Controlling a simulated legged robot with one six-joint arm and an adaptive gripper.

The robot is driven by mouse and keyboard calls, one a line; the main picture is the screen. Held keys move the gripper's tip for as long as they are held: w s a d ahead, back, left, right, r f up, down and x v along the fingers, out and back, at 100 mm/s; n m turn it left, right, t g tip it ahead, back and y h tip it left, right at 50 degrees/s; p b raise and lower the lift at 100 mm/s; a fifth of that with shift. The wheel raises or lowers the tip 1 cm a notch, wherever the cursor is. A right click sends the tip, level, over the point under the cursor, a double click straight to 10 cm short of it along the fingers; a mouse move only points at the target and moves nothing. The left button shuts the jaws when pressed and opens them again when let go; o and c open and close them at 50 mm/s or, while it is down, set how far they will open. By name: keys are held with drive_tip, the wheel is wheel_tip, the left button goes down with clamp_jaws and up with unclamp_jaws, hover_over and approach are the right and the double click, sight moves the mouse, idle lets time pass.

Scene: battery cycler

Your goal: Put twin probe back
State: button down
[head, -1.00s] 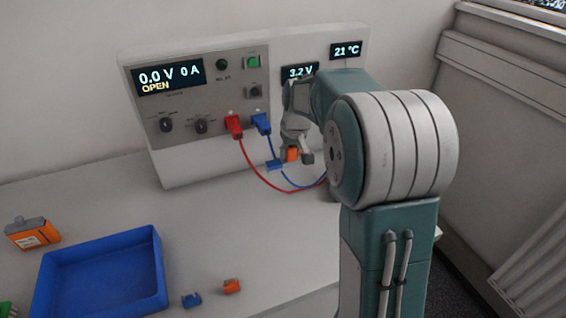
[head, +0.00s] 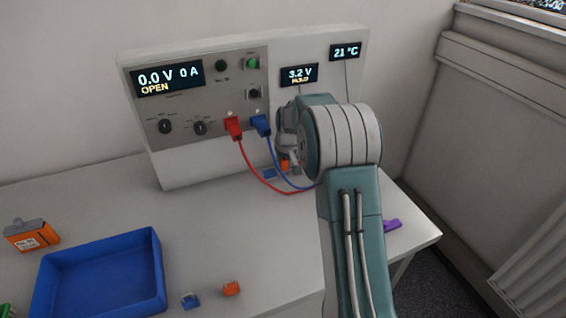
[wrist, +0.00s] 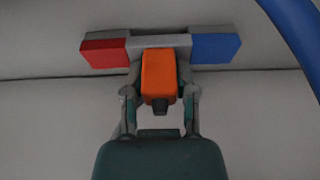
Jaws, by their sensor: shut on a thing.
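The twin probe has an orange grip (wrist: 159,75) and a grey crossbar with a red block (wrist: 104,52) at the left end and a blue block (wrist: 215,48) at the right end. My gripper (wrist: 160,82) has a finger on each side of the orange grip and is shut on it. In the head view, my gripper (head: 288,158) is low in front of the cycler panel, with the probe's orange grip (head: 284,165) and blue block (head: 269,174) showing beneath it. My arm hides the rest. I cannot tell whether the probe touches the table.
The cycler (head: 215,165) stands at the back with a red plug (head: 233,127) and a blue plug (head: 260,125); their leads hang near my gripper. A blue tray (head: 100,275), an orange battery (head: 32,235), small clips (head: 232,288) and a purple object (head: 392,224) lie on the table.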

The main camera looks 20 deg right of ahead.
drive_tip(key=shift+c, duration=2)
unclamp_jaws()
drive_tip(key=s+a+r, duration=0.2)
drive_tip(key=s+r, duration=0.3)
drive_tip(key=r, duration=0.4)
drive_tip(key=s+a+r, duration=0.2)
drive_tip(key=s+r, duration=0.3)
drive_tip(key=r, duration=0.3)
drive_tip(key=s+a+t, duration=0.1)
drive_tip(key=s+a, duration=0.3)
drive_tip(key=s, duration=1)
drive_tip(key=s+a+t, duration=0.1)
drive_tip(key=s+a, duration=0.4)
drive_tip(key=s, duration=0.9)
drive_tip(key=shift+r, duration=0.4)
